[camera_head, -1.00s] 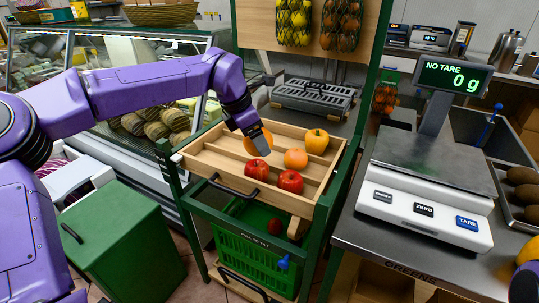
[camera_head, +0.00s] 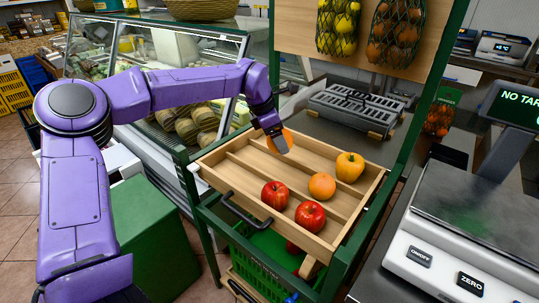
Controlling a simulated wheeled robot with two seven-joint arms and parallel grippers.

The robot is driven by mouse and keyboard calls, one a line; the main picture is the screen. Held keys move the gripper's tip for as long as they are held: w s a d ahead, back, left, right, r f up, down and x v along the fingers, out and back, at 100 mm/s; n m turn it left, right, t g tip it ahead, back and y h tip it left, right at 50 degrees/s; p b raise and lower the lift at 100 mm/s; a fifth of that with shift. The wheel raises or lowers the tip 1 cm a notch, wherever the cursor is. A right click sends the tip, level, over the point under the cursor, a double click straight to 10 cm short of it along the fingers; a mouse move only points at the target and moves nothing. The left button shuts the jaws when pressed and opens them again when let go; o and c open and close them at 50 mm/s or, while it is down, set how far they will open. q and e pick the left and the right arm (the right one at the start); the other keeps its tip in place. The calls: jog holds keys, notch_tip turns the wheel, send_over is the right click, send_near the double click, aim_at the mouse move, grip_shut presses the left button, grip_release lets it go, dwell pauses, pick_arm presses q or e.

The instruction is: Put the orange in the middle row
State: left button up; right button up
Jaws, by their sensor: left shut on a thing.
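The tray has three slanting rows split by thin dividers. Another orange fruit (camera_head: 321,186) lies in the middle row towards the right. A yellow pepper (camera_head: 349,167) lies in the back row. Two red apples (camera_head: 275,194) (camera_head: 310,215) lie in the front row. My right gripper is not in view.
The tray sits in a green frame (camera_head: 350,262) with a green crate (camera_head: 262,262) below. A scale (camera_head: 450,235) stands on the right. A glass display case (camera_head: 175,75) is behind my left arm. The left part of the middle row is clear.

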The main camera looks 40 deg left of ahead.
pick_arm(q)
jog(key=a+f, duration=0.3)
jog(key=w+a+f, duration=0.1)
jog(key=a+f, duration=0.2)
jog(key=shift+w+f+p, duration=0.15)
jog(key=shift+f+p, duration=0.15)
jog(key=shift+p, duration=0.05)
jog(key=shift+d+f, duration=0.2)
jog(key=shift+f, duration=1.35)
jog(key=o, duration=1.1)
jog(key=shift+r, duration=0.35)
jog(key=v, duration=1.1)
jog(key=shift+a+r, duration=0.2)
jog(key=shift+r, duration=0.1)
